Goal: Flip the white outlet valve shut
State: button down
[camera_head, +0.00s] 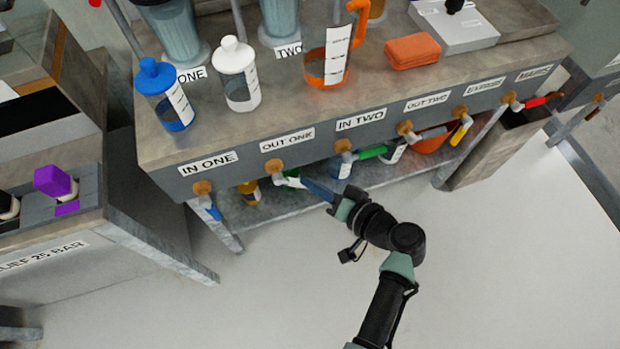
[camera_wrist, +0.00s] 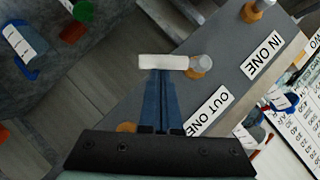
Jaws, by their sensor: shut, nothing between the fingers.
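The white valve lever (camera_head: 290,182) sits at the OUT ONE port, under its label (camera_head: 287,139) on the bench front. In the wrist view the white lever (camera_wrist: 164,62) lies crosswise, extending left from a grey stem and orange fitting (camera_wrist: 199,66). My gripper (camera_head: 307,185) has its blue fingers together and empty. In the wrist view the fingertips (camera_wrist: 162,72) reach the near side of the white lever; they look in contact or very close, and I cannot tell which.
The IN ONE valve with a blue lever (camera_head: 213,211) is left of the white one. A green lever (camera_head: 372,152) at IN TWO is to the right, then a yellow lever (camera_head: 461,131) and red lever (camera_head: 540,101). A lower shelf (camera_head: 270,213) holds bottles. Floor in front is clear.

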jog(key=f+m+y+b, duration=0.1)
jog(key=f+b, duration=0.1)
jog(key=shift+s+a+f+m+y+b, duration=0.1)
jog(key=shift+a+m+y+b, duration=0.2)
jog(key=shift+a+m+y, duration=0.1)
jog(key=a+f+m+y+b, duration=0.1)
jog(key=a+m+t+y+b, duration=0.1)
jog(key=m+b, duration=0.1)
jog(key=shift+s+a+f, duration=0.1)
jog(key=shift+s+f, duration=0.25)
jog(key=shift+s, duration=0.05)
jog(key=shift+a, duration=0.1)
jog(key=shift+f+b, duration=0.1)
jog(key=shift+b, duration=0.25)
